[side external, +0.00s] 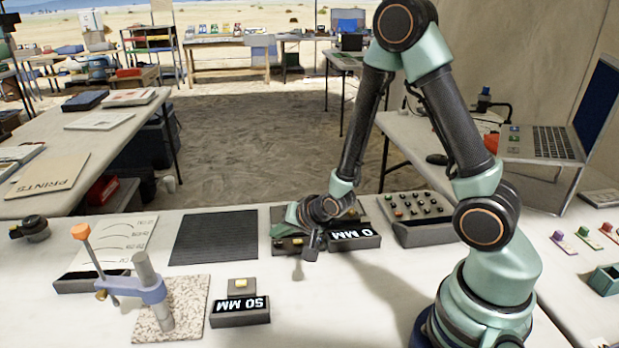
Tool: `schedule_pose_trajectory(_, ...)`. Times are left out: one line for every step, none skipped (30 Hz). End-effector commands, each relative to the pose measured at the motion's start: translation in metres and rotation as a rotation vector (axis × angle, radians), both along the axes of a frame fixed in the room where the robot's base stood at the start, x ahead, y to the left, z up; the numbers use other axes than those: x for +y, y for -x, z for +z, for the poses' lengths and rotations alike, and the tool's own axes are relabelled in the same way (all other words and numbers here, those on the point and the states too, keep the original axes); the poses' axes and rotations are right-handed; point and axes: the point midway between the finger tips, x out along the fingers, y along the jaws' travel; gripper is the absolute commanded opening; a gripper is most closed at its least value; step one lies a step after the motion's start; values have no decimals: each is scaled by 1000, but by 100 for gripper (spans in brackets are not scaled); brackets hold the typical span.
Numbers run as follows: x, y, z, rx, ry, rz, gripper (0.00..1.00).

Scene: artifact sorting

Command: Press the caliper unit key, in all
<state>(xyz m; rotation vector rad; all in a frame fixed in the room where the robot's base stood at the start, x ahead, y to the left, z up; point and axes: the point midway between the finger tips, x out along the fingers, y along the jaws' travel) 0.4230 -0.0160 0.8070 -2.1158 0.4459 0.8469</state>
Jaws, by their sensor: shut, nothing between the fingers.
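A dark unit with a white "0 MM" readout (354,237) lies on the near table, right of the black mat. My gripper (311,254) is shut and empty, pointing down over this unit's front left part. It hides much of the unit, and I cannot tell whether it touches a key. A small yellowish key shows on the unit beside my gripper. A second readout box marked "50 MM" (240,310) lies nearer, with a small block bearing a yellow key (241,283) behind it.
A stand with a grey post (154,290) on a speckled base (192,307) is at the front left. The black mat (214,237) is clear.

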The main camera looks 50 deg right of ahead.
Motion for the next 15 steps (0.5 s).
schedule_pose_trajectory(0, 0, 0, 0, 0, 0, 0)
schedule_pose_trajectory(0, 0, 0, 0, 0, 0, 0)
schedule_pose_trajectory(0, 0, 0, 0, 0, 0, 0)
schedule_pose_trajectory(0, 0, -1, 0, 0, 0, 0)
schedule_pose_trajectory(0, 0, -1, 1, 0, 0, 0)
schedule_pose_trajectory(-1, 0, -2, 0, 1, -1, 0)
schedule_pose_trajectory(-1, 0, -3, 1, 1, -1, 0)
schedule_pose_trajectory(-1, 0, -4, 1, 1, -1, 0)
schedule_pose_trajectory(-2, 0, -6, 2, 2, -2, 0)
schedule_pose_trajectory(-2, 0, -7, 3, 2, -2, 0)
schedule_pose_trajectory(-2, 0, -7, 2, 3, -3, 0)
schedule_pose_trajectory(-3, 0, -8, 0, 3, -3, 0)
schedule_pose_trajectory(-3, 0, -8, 0, 3, -3, 0)
schedule_pose_trajectory(-3, 0, -8, 0, 3, -4, 0)
schedule_pose_trajectory(-3, 0, -8, -1, 3, -3, 0)
